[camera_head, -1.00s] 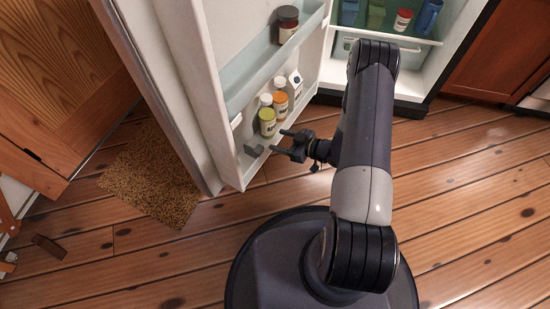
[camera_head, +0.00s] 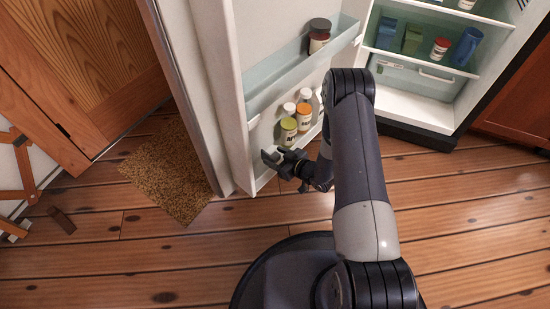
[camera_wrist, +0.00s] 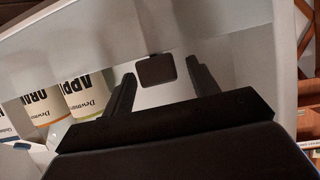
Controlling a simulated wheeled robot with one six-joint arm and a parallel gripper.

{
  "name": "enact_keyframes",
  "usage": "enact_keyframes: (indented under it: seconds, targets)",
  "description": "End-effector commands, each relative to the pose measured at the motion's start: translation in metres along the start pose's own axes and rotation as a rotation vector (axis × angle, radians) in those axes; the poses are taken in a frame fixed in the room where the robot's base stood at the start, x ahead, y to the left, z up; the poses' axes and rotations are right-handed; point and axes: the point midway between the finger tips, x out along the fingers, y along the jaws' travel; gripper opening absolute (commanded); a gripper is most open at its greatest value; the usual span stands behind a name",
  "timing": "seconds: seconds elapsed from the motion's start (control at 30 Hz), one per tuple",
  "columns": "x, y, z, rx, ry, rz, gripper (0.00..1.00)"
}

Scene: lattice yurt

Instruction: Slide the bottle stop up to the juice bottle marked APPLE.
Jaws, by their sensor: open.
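The bottle stop (camera_wrist: 155,70) is a small dark block on the lower door shelf. In the wrist view it shows between and just past the fingertips of my gripper (camera_wrist: 159,80); contact cannot be told. In the head view my gripper (camera_head: 284,160) is open at the shelf's near end, and the stop is hard to separate from the fingers. The green juice bottle marked APPLE (camera_wrist: 84,98) stands to the left of the fingers in the wrist view, apart from the stop. In the head view the bottle (camera_head: 288,131) stands beyond the gripper.
An orange juice bottle (camera_head: 304,117) and a white-capped container stand close behind the APPLE bottle. A dark-lidded jar (camera_head: 319,36) sits on the upper door shelf (camera_head: 283,73). The open fridge (camera_head: 420,107) is at right. A brown mat (camera_head: 165,172) lies on the floor at left.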

Motion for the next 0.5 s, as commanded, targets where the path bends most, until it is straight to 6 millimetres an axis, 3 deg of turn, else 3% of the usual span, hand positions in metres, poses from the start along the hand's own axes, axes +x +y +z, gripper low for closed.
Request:
enact_keyframes:
  seconds: [0.4, 0.5]
  targets:
    - [0.0095, -0.0002, -0.0003, 0.001, 0.0, 0.0, 0.56]
    - [0.0094, -0.0001, -0.0004, 0.001, 0.0, 0.0, 0.48]
